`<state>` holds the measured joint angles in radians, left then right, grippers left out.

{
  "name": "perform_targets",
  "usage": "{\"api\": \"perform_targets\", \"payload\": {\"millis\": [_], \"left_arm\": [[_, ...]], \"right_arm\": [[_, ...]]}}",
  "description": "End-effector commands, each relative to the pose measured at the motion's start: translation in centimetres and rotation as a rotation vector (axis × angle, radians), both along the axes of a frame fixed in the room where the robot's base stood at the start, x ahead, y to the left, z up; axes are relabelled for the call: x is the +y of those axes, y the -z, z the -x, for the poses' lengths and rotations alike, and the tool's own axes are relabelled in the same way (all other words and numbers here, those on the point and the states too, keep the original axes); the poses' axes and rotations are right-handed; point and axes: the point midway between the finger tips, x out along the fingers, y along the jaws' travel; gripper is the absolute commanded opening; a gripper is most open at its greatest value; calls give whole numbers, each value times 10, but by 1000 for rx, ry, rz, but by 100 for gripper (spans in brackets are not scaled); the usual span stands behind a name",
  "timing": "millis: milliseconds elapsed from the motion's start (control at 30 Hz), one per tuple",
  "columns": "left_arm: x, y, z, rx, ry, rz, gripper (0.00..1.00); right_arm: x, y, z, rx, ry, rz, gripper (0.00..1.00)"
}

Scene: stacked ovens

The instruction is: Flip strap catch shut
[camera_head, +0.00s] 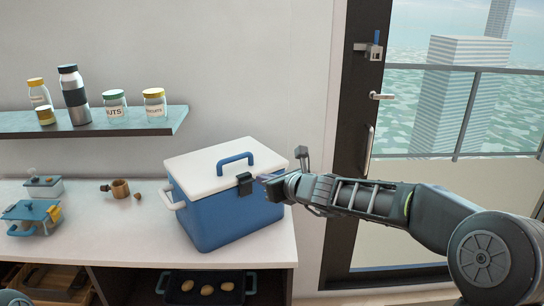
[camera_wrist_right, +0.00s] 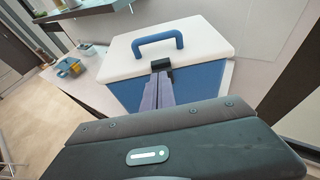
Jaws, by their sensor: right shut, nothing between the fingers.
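A blue cooler box (camera_head: 225,209) with a white lid (camera_head: 205,170) and a blue top handle stands on the white counter, lid down. A dark strap catch (camera_head: 244,183) sits at the lid's front edge; it also shows in the right wrist view (camera_wrist_right: 161,65). My right gripper (camera_head: 264,179) is shut and empty, its fingertips at or just in front of the catch. In the right wrist view the two fingers (camera_wrist_right: 158,92) lie together, pointing at the catch. Contact cannot be told, and the fingers partly hide the catch's lower part. My left gripper is not in view.
A shelf (camera_head: 150,126) with jars and a bottle hangs above. A tray (camera_head: 206,291) sits below the counter. A dark-framed glass door (camera_head: 345,130) is at right.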

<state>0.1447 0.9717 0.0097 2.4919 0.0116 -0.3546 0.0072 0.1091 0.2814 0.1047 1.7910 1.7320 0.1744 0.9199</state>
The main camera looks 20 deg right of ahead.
Motion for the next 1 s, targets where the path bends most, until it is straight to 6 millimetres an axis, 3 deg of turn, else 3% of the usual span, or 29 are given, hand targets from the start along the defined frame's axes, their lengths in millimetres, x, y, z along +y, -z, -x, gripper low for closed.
{"api": "perform_targets", "payload": {"millis": [33,233,333,600,1000], "left_arm": [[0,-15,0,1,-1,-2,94],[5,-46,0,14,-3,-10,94],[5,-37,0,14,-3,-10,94],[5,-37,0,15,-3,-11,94],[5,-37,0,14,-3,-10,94]], "right_arm": [[-1,-19,3,0,1,1,0],[-5,-64,14,0,0,2,0],[-5,-63,16,0,-2,2,0],[-7,-76,19,2,0,1,0],[-7,-77,19,2,1,2,0]]}}
